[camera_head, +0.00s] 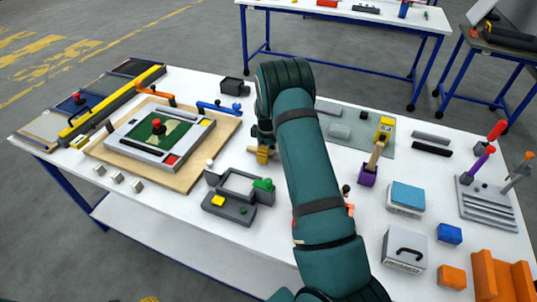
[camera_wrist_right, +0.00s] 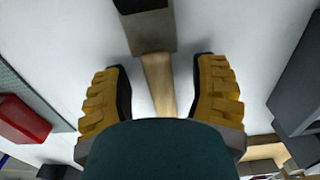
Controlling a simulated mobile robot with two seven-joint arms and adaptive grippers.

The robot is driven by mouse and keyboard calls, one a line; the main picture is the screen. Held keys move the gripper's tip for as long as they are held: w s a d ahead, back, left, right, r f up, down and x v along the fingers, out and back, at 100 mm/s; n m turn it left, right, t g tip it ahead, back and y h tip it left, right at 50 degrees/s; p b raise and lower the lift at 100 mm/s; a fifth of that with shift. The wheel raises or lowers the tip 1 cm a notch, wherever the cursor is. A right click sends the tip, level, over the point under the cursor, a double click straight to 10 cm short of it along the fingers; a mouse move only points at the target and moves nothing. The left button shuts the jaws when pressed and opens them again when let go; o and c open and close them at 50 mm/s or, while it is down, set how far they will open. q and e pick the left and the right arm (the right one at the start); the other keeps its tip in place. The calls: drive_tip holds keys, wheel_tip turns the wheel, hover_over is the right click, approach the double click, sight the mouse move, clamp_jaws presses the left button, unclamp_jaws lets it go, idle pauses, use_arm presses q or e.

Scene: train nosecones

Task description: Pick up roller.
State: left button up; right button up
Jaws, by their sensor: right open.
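My right gripper (camera_head: 263,153) is low over the middle of the white table in the head view, its ochre fingers partly hidden by my teal arm. In the right wrist view my right gripper (camera_wrist_right: 160,78) is open. A tool with a pale wooden handle (camera_wrist_right: 157,70) and a grey and black head (camera_wrist_right: 147,28) lies between and beyond its fingers. This looks like the roller, but I cannot be sure. The fingers stand apart on either side of the handle, with white table between. In the head view this tool is hidden by my arm. My left gripper is not in view.
A grey tray with a green item (camera_head: 240,195) stands close left of my right gripper. A wooden board with a framed screen (camera_head: 158,135) lies further left. A purple holder (camera_head: 368,174), a blue-topped box (camera_head: 406,197) and a handled box (camera_head: 404,250) stand right of my arm.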

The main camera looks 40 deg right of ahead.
clamp_jaws()
idle(0.3)
wheel_tip(320, 180, up, 10)
drive_tip(key=shift+r+p, duration=0.1)
drive_tip(key=shift+p, duration=0.2)
idle(0.3)
idle(0.5)
